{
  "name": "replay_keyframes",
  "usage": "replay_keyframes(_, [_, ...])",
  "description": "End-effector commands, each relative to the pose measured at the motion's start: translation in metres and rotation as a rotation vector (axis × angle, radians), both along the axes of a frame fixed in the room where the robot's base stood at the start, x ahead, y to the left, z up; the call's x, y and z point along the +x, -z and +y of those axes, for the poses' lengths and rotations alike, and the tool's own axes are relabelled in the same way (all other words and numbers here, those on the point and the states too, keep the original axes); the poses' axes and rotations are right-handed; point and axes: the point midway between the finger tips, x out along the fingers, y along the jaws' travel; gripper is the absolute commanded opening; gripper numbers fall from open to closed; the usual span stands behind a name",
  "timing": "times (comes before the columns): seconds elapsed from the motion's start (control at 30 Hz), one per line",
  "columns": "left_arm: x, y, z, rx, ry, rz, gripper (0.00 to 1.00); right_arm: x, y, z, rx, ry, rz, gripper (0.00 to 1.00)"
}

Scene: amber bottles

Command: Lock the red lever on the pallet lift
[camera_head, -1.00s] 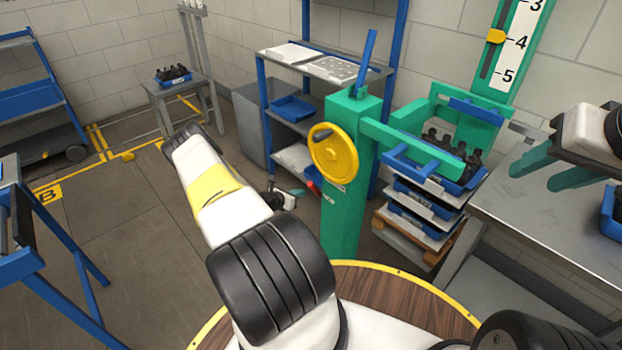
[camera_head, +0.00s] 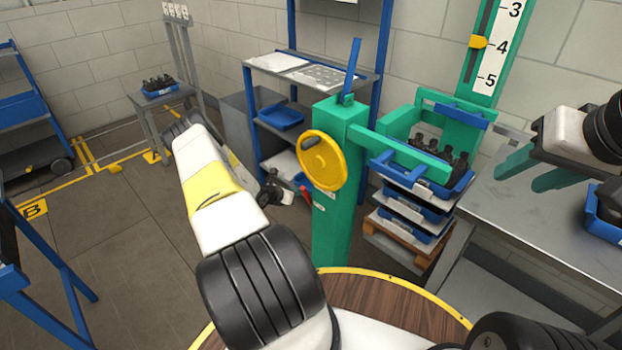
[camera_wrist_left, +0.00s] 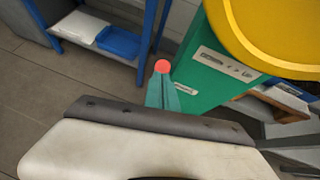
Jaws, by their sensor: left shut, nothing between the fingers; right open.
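The green pallet lift (camera_head: 335,220) stands at the centre with a yellow handwheel (camera_head: 322,160) on its post. The red lever shows as a round red knob (camera_wrist_left: 162,66) in the left wrist view, beside the green post and below the wheel. A small red part (camera_head: 302,179) shows at that place in the head view. My left gripper (camera_wrist_left: 163,84) is shut and empty, its teal fingertips pointing at the knob. I cannot tell whether they touch it. The rest of the lever is hidden. My right gripper (camera_head: 537,172) is open and empty above the metal table at right.
The lift's green carrier holds a blue tray (camera_head: 455,185) of dark bottles above stacked trays on a wooden pallet (camera_head: 405,240). A blue-framed shelf (camera_head: 262,130) stands behind the post. The metal table (camera_head: 500,225) is at right. Open floor (camera_head: 130,230) lies at left.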

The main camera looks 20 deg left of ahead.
Motion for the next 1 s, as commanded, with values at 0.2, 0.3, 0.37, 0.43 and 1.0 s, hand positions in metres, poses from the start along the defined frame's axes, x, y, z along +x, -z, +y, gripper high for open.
replay_keyframes(0.2, [0.024,-0.015,-0.011,0.001,0.003,-0.002,0.0,0.0,0.0,0.0,0.0,0.0,0.0,0.45])
replay_keyframes(0.3, [0.033,-0.02,-0.014,0.001,0.002,-0.002,0.0,0.0,0.0,0.0,0.0,0.0,0.0,0.45])
replay_keyframes(0.37, [0.039,-0.022,-0.017,0.001,0.002,-0.002,0.0,0.0,0.0,0.0,0.0,0.0,0.0,0.45])
replay_keyframes(0.43, [0.044,-0.024,-0.019,0.001,0.002,-0.002,0.0,0.0,0.0,0.0,0.0,0.0,0.0,0.45])
replay_keyframes(1.0, [0.061,-0.028,-0.025,-0.001,-0.001,-0.002,0.0,0.0,0.0,0.0,0.0,0.0,0.0,0.45])
